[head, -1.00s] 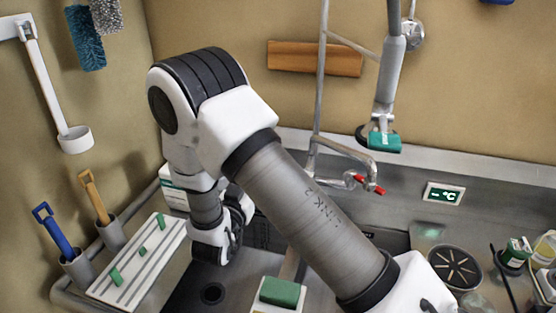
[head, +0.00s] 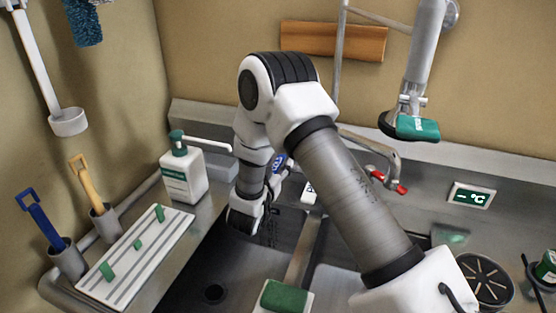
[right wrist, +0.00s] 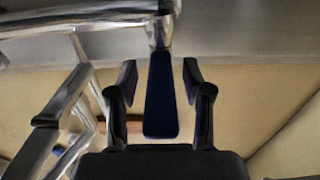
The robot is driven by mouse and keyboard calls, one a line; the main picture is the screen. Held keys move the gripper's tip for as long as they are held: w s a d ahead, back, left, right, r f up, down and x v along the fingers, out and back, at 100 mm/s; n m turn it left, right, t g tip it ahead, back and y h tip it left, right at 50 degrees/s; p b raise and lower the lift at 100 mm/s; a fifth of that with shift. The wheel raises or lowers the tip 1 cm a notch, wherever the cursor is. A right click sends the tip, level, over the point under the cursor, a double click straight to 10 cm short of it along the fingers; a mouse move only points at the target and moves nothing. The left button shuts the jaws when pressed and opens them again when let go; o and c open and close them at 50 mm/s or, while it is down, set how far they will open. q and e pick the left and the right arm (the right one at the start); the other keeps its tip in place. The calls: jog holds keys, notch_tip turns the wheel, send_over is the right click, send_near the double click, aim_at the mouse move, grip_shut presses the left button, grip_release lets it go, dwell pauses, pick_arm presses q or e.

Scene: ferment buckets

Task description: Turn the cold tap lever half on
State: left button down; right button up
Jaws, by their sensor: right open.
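The cold tap lever is a dark blue, flat paddle (right wrist: 162,98) on a chrome tap body. In the right wrist view it lies between the two fingers of my right gripper (right wrist: 160,74), with a gap on each side. My right gripper is open around it and not closed on it. In the head view a small blue patch of the lever (head: 278,162) shows at the back of the sink, beside my right wrist; the fingers there are mostly hidden by my own arm. My left gripper is not in view.
A red tap lever (head: 390,182) sits right of the blue one, under a chrome spout (head: 370,143). A soap bottle (head: 184,172) stands left of my wrist. A spray head (head: 408,125) hangs at upper right. A green sponge (head: 284,296) is in front.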

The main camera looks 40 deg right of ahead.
jog(key=shift+c, duration=1.1)
grip_shut()
